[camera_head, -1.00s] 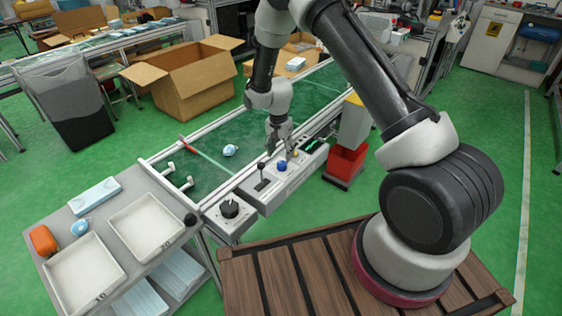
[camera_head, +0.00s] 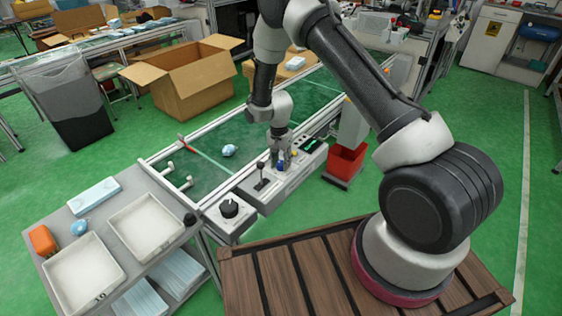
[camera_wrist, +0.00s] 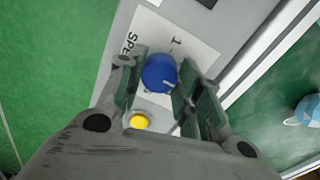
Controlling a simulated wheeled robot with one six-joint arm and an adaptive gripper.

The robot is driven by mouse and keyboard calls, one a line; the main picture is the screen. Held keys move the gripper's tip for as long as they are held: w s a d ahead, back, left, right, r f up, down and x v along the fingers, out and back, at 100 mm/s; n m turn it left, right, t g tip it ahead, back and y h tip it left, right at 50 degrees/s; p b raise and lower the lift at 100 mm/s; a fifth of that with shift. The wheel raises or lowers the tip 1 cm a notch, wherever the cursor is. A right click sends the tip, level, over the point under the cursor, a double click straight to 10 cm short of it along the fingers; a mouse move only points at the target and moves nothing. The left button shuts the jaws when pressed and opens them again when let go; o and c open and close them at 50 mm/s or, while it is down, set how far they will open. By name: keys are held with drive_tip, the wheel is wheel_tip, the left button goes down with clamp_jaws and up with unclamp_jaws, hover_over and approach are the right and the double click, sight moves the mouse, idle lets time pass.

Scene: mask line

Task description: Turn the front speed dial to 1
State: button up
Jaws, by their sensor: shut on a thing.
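The blue speed dial (camera_wrist: 159,73) sits on a white label plate (camera_wrist: 192,44) with a printed "1" and part of the word "SPEED". A pale pointer line on the dial's face points toward the right finger, not at the "1". My gripper (camera_wrist: 160,82) is shut on the dial, one finger on each side. In the head view, my gripper (camera_head: 281,165) reaches down onto the grey control box (camera_head: 268,202), and the fingers hide much of the dial.
A yellow button (camera_wrist: 140,121) lies close below the dial. A black lever (camera_head: 261,176) and a black knob (camera_head: 230,208) stand to the left along the conveyor's edge. A blue mask (camera_head: 229,150) lies on the green belt (camera_head: 213,177).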

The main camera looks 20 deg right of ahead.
drive_tip(key=shift+n, duration=0.5)
drive_tip(key=n, duration=0.3)
drive_tip(key=shift+n, duration=0.4)
drive_tip(key=n, duration=0.4)
drive_tip(key=shift+s+n, duration=0.1)
drive_tip(key=shift+n, duration=0.2)
drive_tip(key=n, duration=0.4)
drive_tip(key=shift+t, duration=0.3)
drive_tip(key=shift+n, duration=2.2)
drive_tip(key=o, duration=1)
drive_tip(key=shift+o, duration=0.2)
